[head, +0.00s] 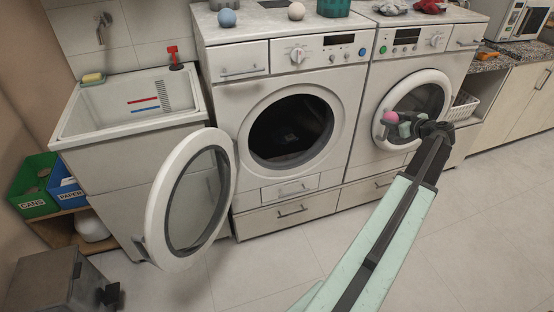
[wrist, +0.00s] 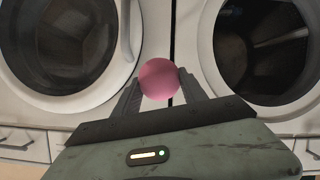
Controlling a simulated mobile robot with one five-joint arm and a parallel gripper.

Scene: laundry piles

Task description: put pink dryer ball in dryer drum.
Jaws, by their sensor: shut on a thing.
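The pink dryer ball (head: 390,117) is held between the fingers of my gripper (head: 404,124), in front of the right machine in the head view. In the wrist view the pink ball (wrist: 159,79) sits at the tips of my gripper (wrist: 160,90), with a finger on each side. The left machine's drum (head: 290,130) is open and dark inside. Its round door (head: 190,203) is swung out to the left. The right machine's round door (head: 384,126) looks closed, partly hidden by my gripper. No label shows which machine is the dryer.
A blue ball (head: 227,18), a peach ball (head: 296,11) and a green basket (head: 333,7) stand on the left machine. A sink (head: 130,108) is at left, with bins (head: 33,187) below. A grey box (head: 58,283) stands front left. The floor (head: 262,275) before the machines is clear.

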